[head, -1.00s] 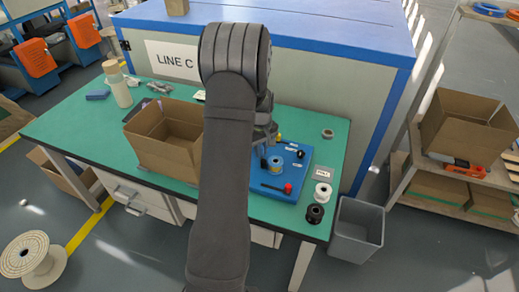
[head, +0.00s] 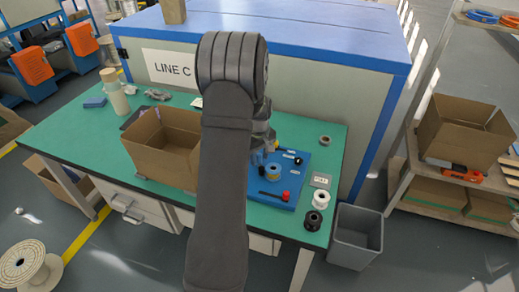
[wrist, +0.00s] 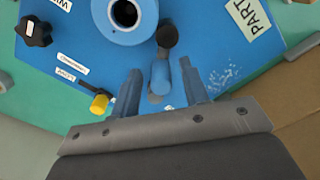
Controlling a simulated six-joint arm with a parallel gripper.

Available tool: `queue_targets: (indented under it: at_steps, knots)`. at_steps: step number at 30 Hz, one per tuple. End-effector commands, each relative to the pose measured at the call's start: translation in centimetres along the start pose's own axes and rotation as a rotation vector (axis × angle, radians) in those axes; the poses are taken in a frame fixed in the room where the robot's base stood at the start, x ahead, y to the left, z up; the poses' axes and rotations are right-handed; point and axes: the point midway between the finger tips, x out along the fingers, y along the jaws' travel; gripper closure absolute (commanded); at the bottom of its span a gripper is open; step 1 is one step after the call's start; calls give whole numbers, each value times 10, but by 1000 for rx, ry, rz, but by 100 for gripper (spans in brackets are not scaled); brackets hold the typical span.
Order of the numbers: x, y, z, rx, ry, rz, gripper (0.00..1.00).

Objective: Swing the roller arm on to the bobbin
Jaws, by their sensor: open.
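The bobbin (wrist: 127,14) is a blue round spool with a dark centre hole, at the top of the wrist view. In the head view my arm hides this part.
A yellow knob (wrist: 98,104) lies just left of my left finger, and a black knob (wrist: 36,31) further left. A red knob (head: 285,196) stands at the plate's front. White (head: 320,198) and black (head: 313,220) spools sit right. An open carton (head: 160,150) stands left.

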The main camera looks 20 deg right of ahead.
Motion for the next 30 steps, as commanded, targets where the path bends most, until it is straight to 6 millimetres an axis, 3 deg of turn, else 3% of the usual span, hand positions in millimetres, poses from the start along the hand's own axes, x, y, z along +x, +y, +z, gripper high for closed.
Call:
queue_targets:
  at_steps: [5,21,30]
  knots:
    - [-21,0,-1,0,3,3,59]
    - [-146,0,0,0,4,4,59]
    - [-173,0,0,0,1,2,59]
